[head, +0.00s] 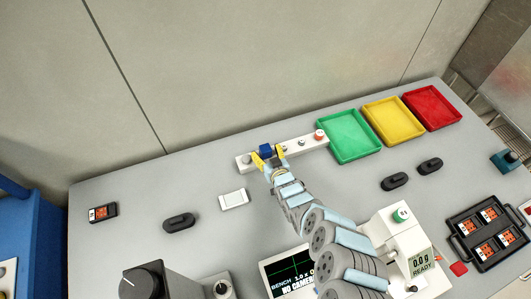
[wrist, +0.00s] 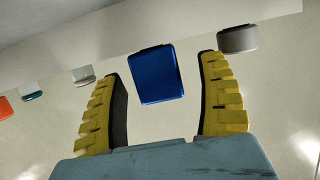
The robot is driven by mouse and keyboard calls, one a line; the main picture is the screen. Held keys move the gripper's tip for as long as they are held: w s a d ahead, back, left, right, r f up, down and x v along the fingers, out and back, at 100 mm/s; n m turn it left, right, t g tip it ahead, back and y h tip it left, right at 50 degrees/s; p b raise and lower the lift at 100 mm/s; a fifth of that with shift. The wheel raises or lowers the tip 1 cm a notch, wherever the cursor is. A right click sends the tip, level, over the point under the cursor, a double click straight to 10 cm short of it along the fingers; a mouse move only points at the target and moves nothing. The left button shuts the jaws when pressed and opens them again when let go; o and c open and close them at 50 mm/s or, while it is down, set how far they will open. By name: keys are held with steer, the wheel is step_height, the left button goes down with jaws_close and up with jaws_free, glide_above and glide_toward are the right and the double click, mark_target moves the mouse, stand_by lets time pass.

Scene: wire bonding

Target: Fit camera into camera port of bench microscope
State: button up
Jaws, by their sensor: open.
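A blue block (head: 266,150), which I take to be the camera, sits on a long white bar (head: 244,163) at the back of the bench. My gripper (head: 268,156) is open, its yellow fingers on either side of the block. In the wrist view the blue block (wrist: 162,75) shows between the open fingers (wrist: 161,68), with gaps on both sides. A screen (head: 285,277) at the bottom reads "BENCH" and "NO CAMERA", partly hidden by my arm. A dark grey unit with a black knob (head: 142,283) at the bottom left may be part of the microscope; no camera port can be made out.
The bar also holds a grey round part (wrist: 238,39) and several small parts. Green (head: 350,152), yellow (head: 393,133) and red (head: 432,120) trays stand at the back right. A white scale-like device (head: 385,228) stands close to my arm.

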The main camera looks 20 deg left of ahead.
mark_target(265, 149)
steer(key=shift+w+a+f, duration=0.2)
steer(key=shift+w+a, duration=0.1)
steer(key=shift+w, duration=0.15)
jaws_close()
steer(key=shift+r, duration=0.55)
steer(key=r, duration=0.1)
steer(key=r+p, duration=0.1)
steer(key=r, duration=0.1)
steer(key=shift+s+r, duration=0.1)
steer(key=shift+s, duration=0.2)
steer(key=s+a+r+p, duration=0.2)
steer(key=s+r+p, duration=0.6)
steer(key=s+p, duration=0.5)
steer(key=shift+a+r+p, duration=0.25)
steer(key=shift+r+p, duration=0.1)
steer(key=shift+p, duration=0.9)
